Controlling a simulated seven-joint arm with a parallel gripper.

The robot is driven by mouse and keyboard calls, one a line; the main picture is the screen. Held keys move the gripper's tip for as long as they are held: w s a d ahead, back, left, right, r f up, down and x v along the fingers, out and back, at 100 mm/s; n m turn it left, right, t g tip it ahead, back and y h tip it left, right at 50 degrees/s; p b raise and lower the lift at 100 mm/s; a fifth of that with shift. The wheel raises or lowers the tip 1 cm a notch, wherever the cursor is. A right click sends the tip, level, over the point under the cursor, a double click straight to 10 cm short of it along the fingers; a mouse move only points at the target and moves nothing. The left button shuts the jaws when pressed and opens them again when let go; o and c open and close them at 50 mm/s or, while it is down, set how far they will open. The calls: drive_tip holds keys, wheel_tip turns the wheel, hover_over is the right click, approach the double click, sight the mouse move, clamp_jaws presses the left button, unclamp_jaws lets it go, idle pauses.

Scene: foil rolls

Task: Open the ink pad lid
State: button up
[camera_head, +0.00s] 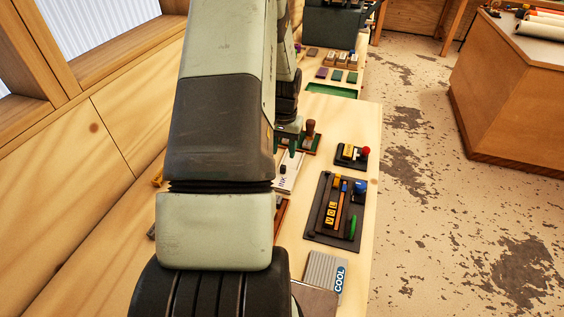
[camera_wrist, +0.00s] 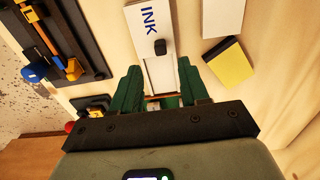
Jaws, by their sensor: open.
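The ink pad is a narrow box with a white lid (camera_wrist: 148,20) marked INK in blue, and a black knob (camera_wrist: 160,47) stands on the lid. The lid lies flat over the pad in the wrist view; in the head view the ink pad (camera_head: 284,178) is partly hidden behind my arm. My gripper (camera_wrist: 158,68) is open, with its two green fingers on either side of the pad's near end, short of the knob. Nothing is held between them. Whether the fingers touch the pad I cannot tell. In the head view my gripper (camera_head: 290,138) is partly covered by my arm.
A dark tray (camera_head: 315,232) with several tools lies right of the pad in the head view. A black device with a red knob (camera_head: 365,150) and a brown-handled stamp (camera_head: 311,128) stand nearby. A yellow-topped block (camera_wrist: 230,64) lies close to my right finger in the wrist view.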

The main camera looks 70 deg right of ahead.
sight(283, 166)
wheel_tip(283, 166, down, 6)
drive_tip(key=shift+f, duration=0.15)
drive_tip(key=shift+c, duration=0.2)
clamp_jaws()
